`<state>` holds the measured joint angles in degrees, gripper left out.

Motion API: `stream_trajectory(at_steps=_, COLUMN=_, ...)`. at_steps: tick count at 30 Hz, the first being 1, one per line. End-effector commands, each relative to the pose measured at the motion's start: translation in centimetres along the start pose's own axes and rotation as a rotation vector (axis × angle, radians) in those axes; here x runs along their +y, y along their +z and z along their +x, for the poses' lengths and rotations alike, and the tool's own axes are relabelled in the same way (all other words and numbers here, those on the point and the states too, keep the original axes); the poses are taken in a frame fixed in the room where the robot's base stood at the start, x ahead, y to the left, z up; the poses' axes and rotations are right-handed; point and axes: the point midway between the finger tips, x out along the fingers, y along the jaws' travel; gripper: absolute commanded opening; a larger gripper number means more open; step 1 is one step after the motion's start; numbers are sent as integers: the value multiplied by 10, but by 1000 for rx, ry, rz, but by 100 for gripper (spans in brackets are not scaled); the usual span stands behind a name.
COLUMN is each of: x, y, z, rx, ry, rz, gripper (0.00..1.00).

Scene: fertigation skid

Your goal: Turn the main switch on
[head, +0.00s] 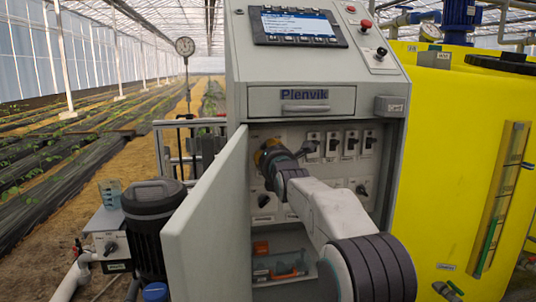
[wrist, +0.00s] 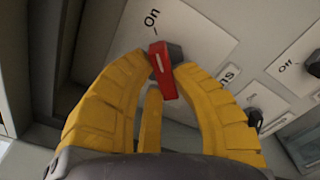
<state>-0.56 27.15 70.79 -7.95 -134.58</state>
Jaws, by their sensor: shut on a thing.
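The main switch has a red handle (wrist: 163,72) on a dark base, set on a pale plate marked "On" (wrist: 152,18) in the wrist view. The handle lies roughly in line with the word "On", its far end toward it. My gripper (wrist: 164,64) has its yellow fingers closed on both sides of the handle. In the head view my gripper (head: 270,157) reaches into the open cabinet (head: 318,90) at the upper left of its panel. There it hides the main switch.
The cabinet door (head: 205,230) stands open to the left of my arm. Several small switches (head: 350,143) and black knobs (head: 362,190) sit right of my gripper. A yellow tank (head: 460,150) stands right.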

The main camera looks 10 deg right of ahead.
Motion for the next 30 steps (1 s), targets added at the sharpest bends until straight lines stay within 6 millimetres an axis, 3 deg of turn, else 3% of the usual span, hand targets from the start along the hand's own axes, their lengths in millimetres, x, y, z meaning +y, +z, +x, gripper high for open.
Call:
stream_trajectory(at_steps=9, x=-1, y=1, z=0, rx=-1, ry=-2, rz=10, gripper=0)
stream_trajectory(at_steps=10, x=-1, y=1, z=0, rx=-1, ry=-2, rz=10, gripper=25)
stream_trajectory(at_steps=18, x=-1, y=0, z=0, rx=0, ry=-1, rz=8, gripper=49)
stream_trajectory(at_steps=30, x=0, y=0, z=-4, rx=0, ry=-1, rz=8, gripper=50)
